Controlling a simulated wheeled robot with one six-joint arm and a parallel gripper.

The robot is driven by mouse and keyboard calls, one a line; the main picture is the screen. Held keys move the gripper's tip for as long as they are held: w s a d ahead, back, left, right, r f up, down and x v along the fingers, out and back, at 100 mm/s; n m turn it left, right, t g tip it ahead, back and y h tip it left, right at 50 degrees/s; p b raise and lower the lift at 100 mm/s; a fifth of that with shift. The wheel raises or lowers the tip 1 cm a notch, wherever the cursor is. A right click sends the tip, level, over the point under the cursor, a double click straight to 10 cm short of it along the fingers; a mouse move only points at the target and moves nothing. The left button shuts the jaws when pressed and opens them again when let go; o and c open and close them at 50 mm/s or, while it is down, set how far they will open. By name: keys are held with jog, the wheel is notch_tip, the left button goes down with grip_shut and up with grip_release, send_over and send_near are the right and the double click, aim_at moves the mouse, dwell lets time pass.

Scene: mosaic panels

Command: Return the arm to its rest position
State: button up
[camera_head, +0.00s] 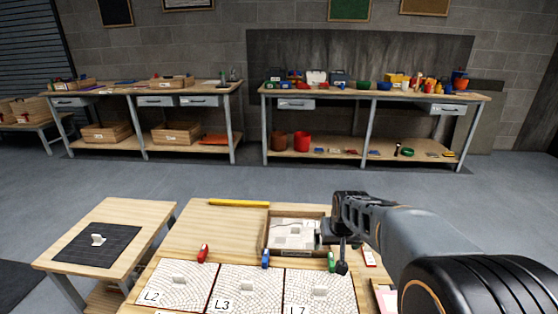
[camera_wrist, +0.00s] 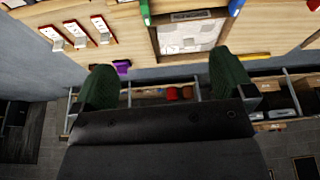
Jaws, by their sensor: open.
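My arm reaches in from the lower right in the head view, and my gripper (camera_head: 332,240) hangs over the work table, just right of a wooden tray (camera_head: 265,236). In the wrist view my gripper (camera_wrist: 162,64) has its two dark green finger pads wide apart, with nothing held between them. The tray (camera_wrist: 155,42) there lies beyond the fingers and holds a pale mosaic panel (camera_wrist: 188,36). Panels marked L2 (camera_head: 178,290), L3 (camera_head: 245,295) and L7 (camera_head: 318,295) lie at the table's near side, each with a small pale grip.
Red (camera_head: 203,253), blue (camera_head: 265,259) and green (camera_head: 331,262) small items stand behind the panels. A yellow bar (camera_head: 238,203) lies at the table's far edge. A side table (camera_head: 150,222) at left has a black mat (camera_head: 80,252). Open floor separates these from the back workbenches (camera_head: 375,91).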

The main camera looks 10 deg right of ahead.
jog(key=s+a+r+p, duration=0.2)
jog(key=s+r+p, duration=0.5)
jog(key=r, duration=0.1)
jog(key=s+a+r+n+p, duration=0.1)
jog(key=s+a+r+p, duration=0.2)
jog(key=s+r+p, duration=0.4)
jog(key=shift+s+a+r+p, duration=0.3)
jog(key=shift+s+r, duration=0.25)
jog(key=shift+r, duration=0.4)
